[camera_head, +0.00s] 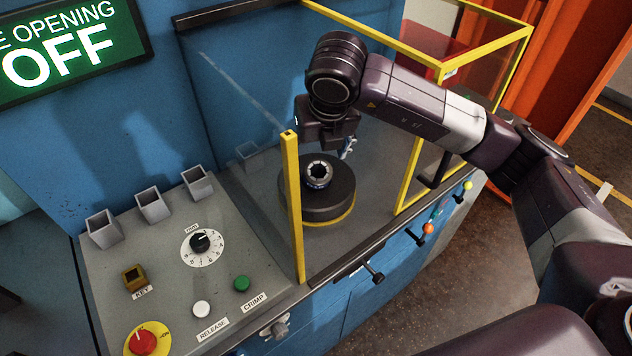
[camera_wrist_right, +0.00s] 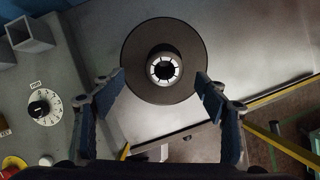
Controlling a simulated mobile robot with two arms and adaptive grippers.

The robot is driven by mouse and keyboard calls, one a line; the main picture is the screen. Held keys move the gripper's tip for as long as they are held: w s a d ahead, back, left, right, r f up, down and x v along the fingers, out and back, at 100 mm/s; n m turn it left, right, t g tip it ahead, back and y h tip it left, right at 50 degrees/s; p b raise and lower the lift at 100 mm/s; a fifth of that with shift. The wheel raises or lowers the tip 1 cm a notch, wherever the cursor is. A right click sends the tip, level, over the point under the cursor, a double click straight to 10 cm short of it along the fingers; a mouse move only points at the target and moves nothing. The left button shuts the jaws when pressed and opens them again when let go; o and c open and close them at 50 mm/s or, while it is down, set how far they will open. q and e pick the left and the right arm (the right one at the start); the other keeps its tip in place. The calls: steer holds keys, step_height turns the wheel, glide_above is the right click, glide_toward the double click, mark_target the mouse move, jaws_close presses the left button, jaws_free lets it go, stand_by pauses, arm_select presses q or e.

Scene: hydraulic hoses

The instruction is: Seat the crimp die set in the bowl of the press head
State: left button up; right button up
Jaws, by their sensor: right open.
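The crimp die set (camera_head: 319,174), a small dark ring with pale segments around a central hole, stands upright in the middle of the dark round press head (camera_head: 325,206). Its upper part shows above the press head's top; how deep it sits is hidden. In the right wrist view the die set (camera_wrist_right: 164,68) is near the middle of the press head's disc (camera_wrist_right: 138,45). My right gripper (camera_head: 345,150) is above the press head, apart from the die set. Its two blue fingers (camera_wrist_right: 160,78) are spread wide with nothing between them. My left gripper is out of view.
A yellow post (camera_head: 293,210) and clear guard stand left of the press head, with a yellow-framed guard (camera_head: 408,180) to the right. A control panel (camera_head: 170,270) has a dial, buttons and square grey holders. A sign (camera_head: 65,50) reads "OFF".

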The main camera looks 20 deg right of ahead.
mark_target(318, 165)
steer(key=p+x, duration=0.1)
steer(key=x, duration=0.1)
steer(key=p+x, duration=0.1)
steer(key=x, duration=0.1)
steer(key=d+p+x, duration=0.1)
steer(key=x, duration=0.1)
steer(key=shift+w+f+p, duration=0.25)
steer(key=shift+p, duration=0.05)
steer(key=shift+w+f, duration=0.15)
steer(key=shift+f, duration=0.3)
steer(key=c, duration=1.8)
steer(key=shift+r, duration=0.15)
jaws_close()
